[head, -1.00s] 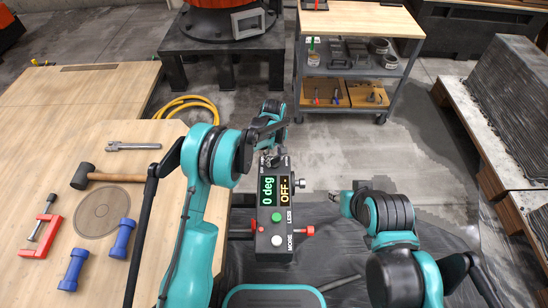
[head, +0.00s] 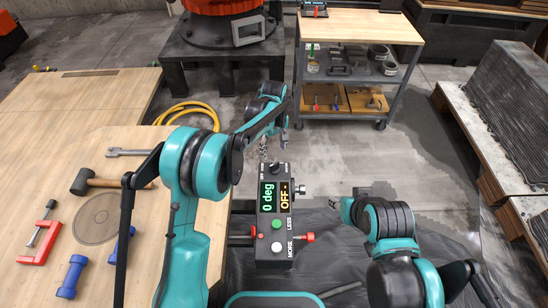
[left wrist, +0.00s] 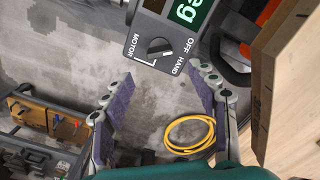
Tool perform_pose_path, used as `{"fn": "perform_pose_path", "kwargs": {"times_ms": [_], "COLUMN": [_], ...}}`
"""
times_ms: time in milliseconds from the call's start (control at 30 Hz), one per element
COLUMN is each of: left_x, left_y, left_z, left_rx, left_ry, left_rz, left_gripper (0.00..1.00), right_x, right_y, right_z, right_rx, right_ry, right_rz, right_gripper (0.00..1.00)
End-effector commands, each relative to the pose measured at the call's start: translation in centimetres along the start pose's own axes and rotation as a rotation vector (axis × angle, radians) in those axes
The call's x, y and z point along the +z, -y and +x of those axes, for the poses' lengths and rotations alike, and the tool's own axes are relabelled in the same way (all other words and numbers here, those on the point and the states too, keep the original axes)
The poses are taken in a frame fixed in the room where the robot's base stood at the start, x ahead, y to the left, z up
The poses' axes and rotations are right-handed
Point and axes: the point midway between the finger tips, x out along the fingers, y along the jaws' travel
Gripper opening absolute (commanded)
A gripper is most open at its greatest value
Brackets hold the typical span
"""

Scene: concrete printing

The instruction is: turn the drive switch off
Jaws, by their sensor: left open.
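The black control box (head: 273,215) stands in the middle of the head view. Its screens read "0 deg" in green and "OFF" in amber. The drive switch (head: 275,168) is a dark rotary knob at its far end. In the left wrist view the knob (left wrist: 160,47) sits among the labels OFF, HAND and MOTOR; I cannot tell surely which its pointer faces. My left gripper (head: 274,143) is open and empty just beyond the knob, apart from it; its spread fingers (left wrist: 163,85) show in the wrist view. My right gripper (head: 336,203) is right of the box, its jaws too small to read.
A wooden table (head: 60,120) on the left holds a mallet (head: 95,181), a red clamp (head: 38,245) and blue dumbbells (head: 72,276). A yellow hose (head: 195,106) lies on the floor behind. A tool cart (head: 358,30) stands at the back, a pallet stack (head: 510,100) at the right.

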Motion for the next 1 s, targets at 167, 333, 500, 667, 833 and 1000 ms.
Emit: {"fn": "perform_pose_path", "kwargs": {"times_ms": [167,333,500,667,833,1000], "left_x": [0.0,0.0,0.0,0.0,0.0,0.2], "left_y": [0.0,0.0,0.0,0.0,0.4,3.4], "left_z": [-2.1,-2.6,-2.6,-2.6,-3.1,-7.0], "left_rx": [0.0,0.0,0.0,0.0,0.005,0.048], "left_ry": [0.0,0.0,0.0,0.0,-0.004,-0.043], "left_rz": [0.0,0.0,0.0,0.0,0.006,0.061], "left_gripper": [0.59,0.59,0.59,0.59,0.59,0.59], "right_x": [0.0,0.0,0.0,0.0,0.0,0.0], "right_y": [0.0,0.0,0.0,0.0,0.0,0.0], "right_z": [0.0,0.0,0.0,0.0,0.0,0.0], "right_rx": [0.0,0.0,0.0,0.0,0.0,0.0], "right_ry": [0.0,0.0,0.0,0.0,0.0,0.0], "right_rz": [0.0,0.0,0.0,0.0,0.0,0.0], "right_gripper": [0.4,0.4,0.4,0.4,0.4,0.4]}}
